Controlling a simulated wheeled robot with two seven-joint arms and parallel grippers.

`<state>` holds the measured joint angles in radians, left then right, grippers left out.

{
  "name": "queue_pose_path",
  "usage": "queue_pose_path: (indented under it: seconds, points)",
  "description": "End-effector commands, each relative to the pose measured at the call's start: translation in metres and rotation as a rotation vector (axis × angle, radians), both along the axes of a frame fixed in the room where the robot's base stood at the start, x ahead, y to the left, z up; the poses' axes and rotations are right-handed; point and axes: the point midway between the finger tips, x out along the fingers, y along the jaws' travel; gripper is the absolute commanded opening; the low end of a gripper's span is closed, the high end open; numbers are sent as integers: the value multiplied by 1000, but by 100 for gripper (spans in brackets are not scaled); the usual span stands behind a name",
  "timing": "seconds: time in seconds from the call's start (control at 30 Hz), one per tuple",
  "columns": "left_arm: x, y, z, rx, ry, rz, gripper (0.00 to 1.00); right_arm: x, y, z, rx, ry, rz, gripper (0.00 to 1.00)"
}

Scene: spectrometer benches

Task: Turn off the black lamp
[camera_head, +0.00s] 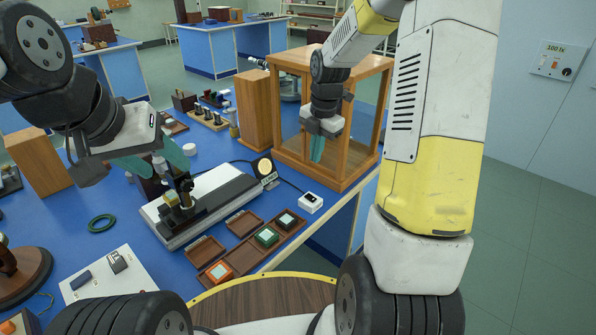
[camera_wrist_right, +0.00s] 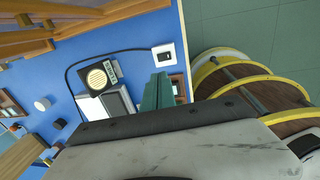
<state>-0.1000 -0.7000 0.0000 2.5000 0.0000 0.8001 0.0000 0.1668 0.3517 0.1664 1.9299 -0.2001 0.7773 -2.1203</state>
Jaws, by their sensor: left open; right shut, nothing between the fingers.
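The black lamp (camera_head: 263,169) stands at the right end of a black rail on a white-and-black bench. Its round face glows pale yellow, and it also shows in the right wrist view (camera_wrist_right: 97,77). A dark cable runs from it to a small white switch box with a black part on top (camera_head: 311,202), also in the right wrist view (camera_wrist_right: 164,55). My right gripper (camera_head: 317,150) is shut and empty, above and behind the switch box, in front of the glass case; its green fingers show in the wrist view (camera_wrist_right: 158,92). My left gripper (camera_head: 155,160) is open over the bench's left part.
A wood-framed glass case (camera_head: 350,125) stands behind the switch box. Wooden trays with coloured blocks (camera_head: 267,236) lie in front of the bench. A green ring (camera_head: 101,223) lies at left. The blue table's edge runs close to the switch box.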

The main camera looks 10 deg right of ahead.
Motion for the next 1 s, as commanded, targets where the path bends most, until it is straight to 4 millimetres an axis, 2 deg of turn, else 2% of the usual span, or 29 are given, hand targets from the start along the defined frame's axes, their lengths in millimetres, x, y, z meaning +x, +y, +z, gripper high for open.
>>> queue_pose_path:
  seconds: [0.37, 0.47, 0.8, 1.0]
  points:
    - [0, 0, 0, 0, 0, 0, 52, 0, 1, -6, 0, 2, -2, 0]
    - [0, 0, 0, 0, 0, 0, 52, 1, 2, -19, 1, 4, -1, 0]
    - [0, 0, 0, 0, 0, 0, 52, 7, 8, -91, 0, 5, -1, 0]
    - [0, 0, 0, 0, 0, 0, 52, 11, 10, -122, 0, 2, -2, 0]
